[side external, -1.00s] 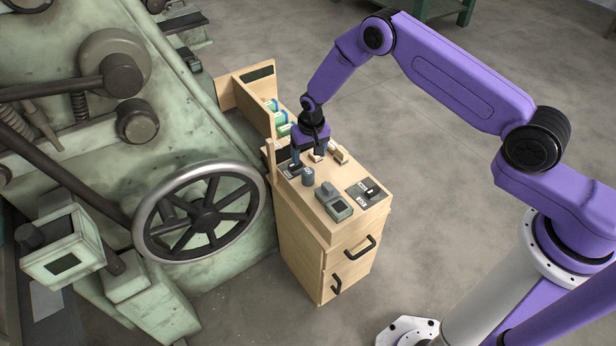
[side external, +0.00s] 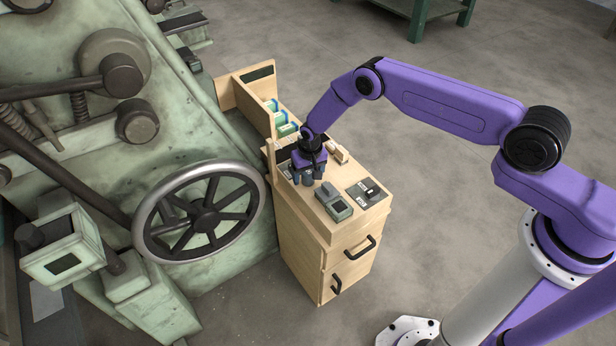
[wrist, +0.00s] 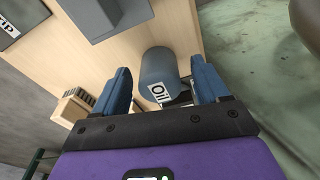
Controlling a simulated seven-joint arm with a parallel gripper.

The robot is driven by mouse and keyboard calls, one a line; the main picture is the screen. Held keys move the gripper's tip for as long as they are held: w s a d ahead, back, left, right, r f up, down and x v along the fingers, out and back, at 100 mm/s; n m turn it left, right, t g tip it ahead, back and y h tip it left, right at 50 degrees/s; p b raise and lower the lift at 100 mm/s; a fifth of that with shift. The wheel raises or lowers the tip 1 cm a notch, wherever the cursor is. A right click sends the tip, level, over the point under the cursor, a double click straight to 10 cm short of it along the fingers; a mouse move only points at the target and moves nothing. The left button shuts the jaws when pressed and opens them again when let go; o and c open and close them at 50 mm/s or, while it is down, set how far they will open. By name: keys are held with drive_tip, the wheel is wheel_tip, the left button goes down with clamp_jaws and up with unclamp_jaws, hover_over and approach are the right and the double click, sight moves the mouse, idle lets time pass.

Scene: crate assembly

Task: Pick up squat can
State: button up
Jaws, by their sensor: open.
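The squat can (wrist: 157,66) is a blue-grey cylinder with a white "Oil" label, standing on the wooden cabinet top. In the side external view the can (side external: 308,180) is small and partly covered by my gripper. My gripper (wrist: 163,76) is open, with one blue finger on each side of the can. In the side external view my gripper (side external: 306,174) points down at the can.
A grey device with a dark screen (side external: 339,207) stands near the can. A black labelled plate (side external: 364,190) lies to its right. A wooden brush-like block (side external: 338,152) is behind. A large handwheel (side external: 206,212) stands left of the wooden cabinet (side external: 300,232).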

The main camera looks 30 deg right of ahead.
drive_tip(key=shift+f, duration=0.1)
drive_tip(key=c, duration=1.2)
drive_tip(key=shift+r, duration=0.55)
wheel_tip(320, 180, up, 2)
drive_tip(key=shift+s+d+r, duration=0.45)
drive_tip(key=shift+s+r, duration=1.2)
drive_tip(key=shift+s, duration=0.6)
drive_tip(key=shift+s+d+r, duration=0.45)
drive_tip(key=shift+s+r, duration=1.2)
drive_tip(key=shift+s, duration=0.6)
drive_tip(key=shift+s+d+r, duration=0.45)
drive_tip(key=shift+s+r, duration=1.2)
drive_tip(key=shift+s, duration=0.6)
